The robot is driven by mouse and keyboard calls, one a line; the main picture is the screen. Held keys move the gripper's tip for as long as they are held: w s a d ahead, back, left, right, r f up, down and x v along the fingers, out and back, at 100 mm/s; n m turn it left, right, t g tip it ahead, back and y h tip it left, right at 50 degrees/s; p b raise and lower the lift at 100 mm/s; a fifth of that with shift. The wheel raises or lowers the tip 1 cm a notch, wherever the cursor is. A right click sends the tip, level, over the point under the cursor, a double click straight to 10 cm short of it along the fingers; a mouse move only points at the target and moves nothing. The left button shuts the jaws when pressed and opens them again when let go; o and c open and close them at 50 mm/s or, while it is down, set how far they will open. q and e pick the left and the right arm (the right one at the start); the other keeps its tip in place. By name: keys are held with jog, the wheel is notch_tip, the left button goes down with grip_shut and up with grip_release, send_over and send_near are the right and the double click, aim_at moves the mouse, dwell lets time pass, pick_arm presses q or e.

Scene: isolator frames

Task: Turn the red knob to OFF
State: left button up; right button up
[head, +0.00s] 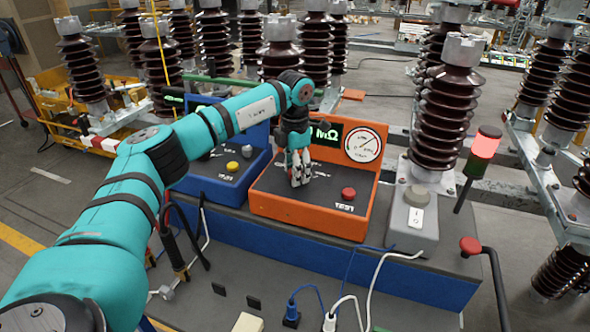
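An orange test box (300,212) with a black top panel stands on the bench, with a green-lit display and a round dial gauge (363,144) on its upright back. My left gripper (298,180) points down over the left-middle of that panel. Its fingers are close together and cover the panel there, so I cannot tell whether they hold a knob. A round red control (348,193) shows on the panel to the right of my gripper, above a "TEST" label. No OFF marking is readable. My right gripper is not in view.
A blue box (222,185) with a yellow button stands to the left, partly behind my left arm. A grey switch box (413,222), a red-lit beacon (485,145) and a red-topped post (470,246) are at the right. Cables lie in front; tall brown insulators stand behind.

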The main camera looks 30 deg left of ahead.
pick_arm(q)
jog(key=c, duration=0.7)
jog(key=shift+n, duration=0.3)
jog(key=n+p, duration=0.1)
jog(key=n, duration=0.2)
jog(key=shift+d+r+n, duration=0.1)
jog(key=shift+n, duration=0.2)
jog(key=n, duration=0.3)
jog(key=shift+n+p, duration=0.3)
jog(key=shift+p, duration=0.1)
jog(key=n, duration=0.4)
jog(key=shift+d+p, duration=0.1)
jog(key=shift+p, duration=0.3)
jog(key=shift+w+n, duration=0.1)
jog(key=shift+n, duration=2)
jog(key=shift+p, duration=0.3)
